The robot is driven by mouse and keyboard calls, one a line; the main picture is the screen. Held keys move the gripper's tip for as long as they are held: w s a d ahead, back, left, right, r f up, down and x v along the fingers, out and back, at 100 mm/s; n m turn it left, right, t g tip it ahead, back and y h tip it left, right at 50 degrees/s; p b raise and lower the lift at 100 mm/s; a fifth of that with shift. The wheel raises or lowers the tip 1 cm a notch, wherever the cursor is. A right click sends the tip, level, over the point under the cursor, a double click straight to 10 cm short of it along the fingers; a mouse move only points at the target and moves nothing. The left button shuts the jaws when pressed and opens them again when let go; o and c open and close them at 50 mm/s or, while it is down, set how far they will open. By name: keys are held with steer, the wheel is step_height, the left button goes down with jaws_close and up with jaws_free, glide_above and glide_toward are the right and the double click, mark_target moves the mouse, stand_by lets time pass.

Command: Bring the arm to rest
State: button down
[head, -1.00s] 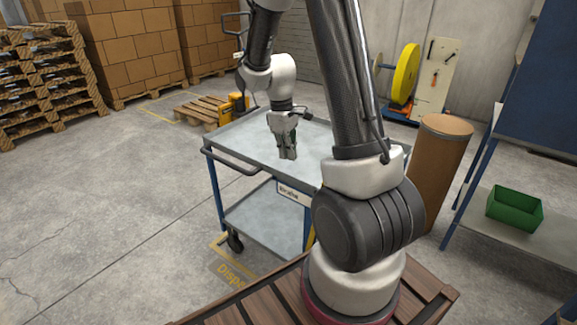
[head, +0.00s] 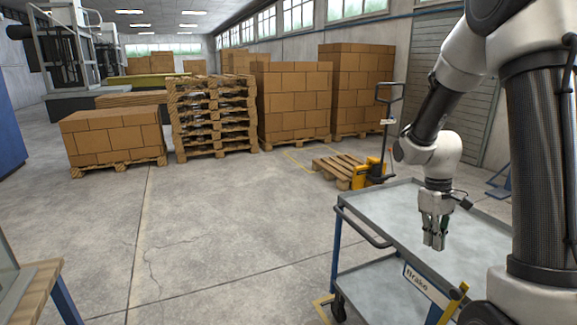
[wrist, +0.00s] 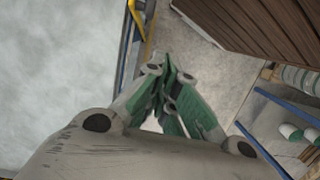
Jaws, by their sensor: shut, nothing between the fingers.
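My gripper (head: 434,244) points down in the head view, in front of and above the grey top of a cart (head: 405,212). Its fingers are together and hold nothing. In the wrist view the green-padded fingertips (wrist: 168,72) meet, with the cart's grey top (wrist: 60,60) at the left. My arm comes down from the upper right of the head view, and part of it is cut off by the frame edge.
A pallet jack (head: 370,172) with a wooden pallet (head: 335,170) stands behind the cart. Stacked cartons (head: 290,105) and piled pallets (head: 212,115) line the back. A wooden table corner (head: 30,290) is at the lower left. The middle floor is clear.

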steer(key=s+a+r+m+t, duration=0.1)
steer(key=s+a+r+t, duration=0.1)
steer(key=s+r, duration=0.6)
steer(key=s+a+r+m+t, duration=0.2)
steer(key=s+a+r+t, duration=0.1)
steer(key=s+r, duration=0.6)
step_height(320, 180, up, 2)
steer(key=shift+s+a+r+m+t+y, duration=0.2)
steer(key=shift+a+m+t+y, duration=0.1)
steer(key=shift+t, duration=0.5)
